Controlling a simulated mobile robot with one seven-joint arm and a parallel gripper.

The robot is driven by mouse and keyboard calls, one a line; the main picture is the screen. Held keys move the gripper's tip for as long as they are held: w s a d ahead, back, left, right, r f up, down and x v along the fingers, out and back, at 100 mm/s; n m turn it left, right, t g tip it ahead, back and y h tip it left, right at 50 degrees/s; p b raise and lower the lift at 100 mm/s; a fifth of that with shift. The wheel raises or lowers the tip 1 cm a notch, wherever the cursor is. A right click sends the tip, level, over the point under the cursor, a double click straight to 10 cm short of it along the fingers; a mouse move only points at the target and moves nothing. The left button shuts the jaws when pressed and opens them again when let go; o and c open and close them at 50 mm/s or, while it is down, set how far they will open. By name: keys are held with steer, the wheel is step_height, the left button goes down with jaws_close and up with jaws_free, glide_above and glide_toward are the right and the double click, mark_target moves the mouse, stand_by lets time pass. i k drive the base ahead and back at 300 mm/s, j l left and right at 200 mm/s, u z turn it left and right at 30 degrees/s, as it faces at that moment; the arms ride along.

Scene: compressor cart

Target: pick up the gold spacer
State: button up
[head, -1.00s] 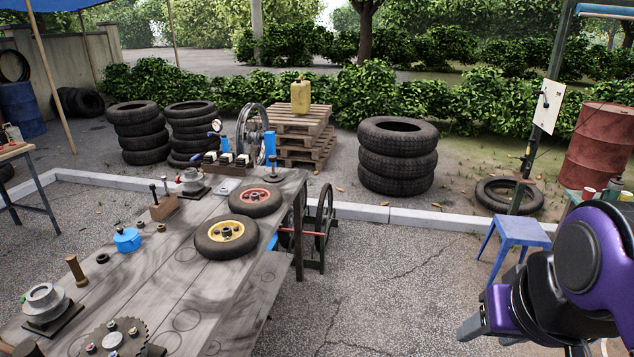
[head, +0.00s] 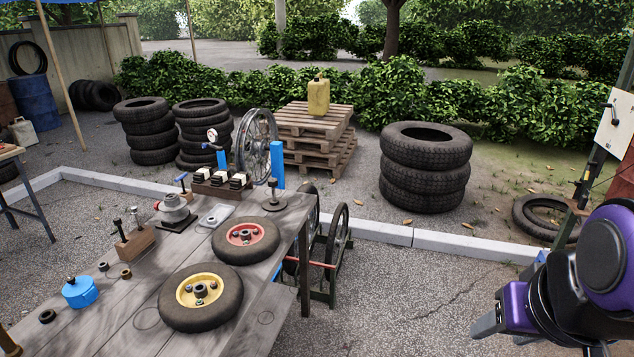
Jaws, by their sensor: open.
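I cannot clearly make out which piece is the gold spacer. A small brownish ring (head: 126,272) lies on the workbench (head: 125,318), beside a darker ring (head: 103,266) and right of the blue pot (head: 80,291). A brass-brown cylinder (head: 8,343) is cut by the lower left edge. A yellow-hubbed wheel (head: 201,297) lies flat on the bench, with a dark ring-like piece at its hub. My gripper (head: 482,328) is at the lower right, open and empty, well away from the bench and over the pavement. Part of it is hidden by my purple-and-black arm.
A red-hubbed wheel (head: 246,238), a wooden block with upright tools (head: 134,241) and a grey flanged part (head: 174,208) stand on the bench. Stacked tyres (head: 424,178) and a kerb (head: 385,231) lie beyond. Pavement between bench and gripper is clear.

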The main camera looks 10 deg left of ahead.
mark_target(125, 273)
steer(key=i+z, duration=0.15)
steer(key=z, duration=0.25)
steer(key=i+j+z, duration=0.1)
steer(key=z, duration=0.3)
steer(key=i+j+z, duration=0.15)
steer(key=z, duration=0.2)
steer(key=i+j+z, duration=0.15)
steer(key=z, duration=1.15)
steer(key=j+z, duration=0.1)
steer(key=z, duration=1.2)
steer(key=k+j+z, duration=0.1)
steer(key=z, duration=1.25)
steer(key=k+z, duration=0.15)
steer(key=z, duration=1.15)
steer(key=l+z, duration=0.15)
steer(key=z, duration=0.55)
steer(key=k+l+z, duration=0.1)
steer(key=z, duration=0.55)
steer(key=i+z, duration=0.1)
steer(key=z, duration=0.35)
steer(key=j+z, duration=0.1)
steer(key=z, duration=0.35)
steer(key=i+j+z, duration=0.1)
steer(key=z, duration=0.3)
steer(key=j+z, duration=0.15)
steer(key=j, duration=0.15)
steer(key=k+j+z, duration=0.1)
steer(key=j, duration=0.25)
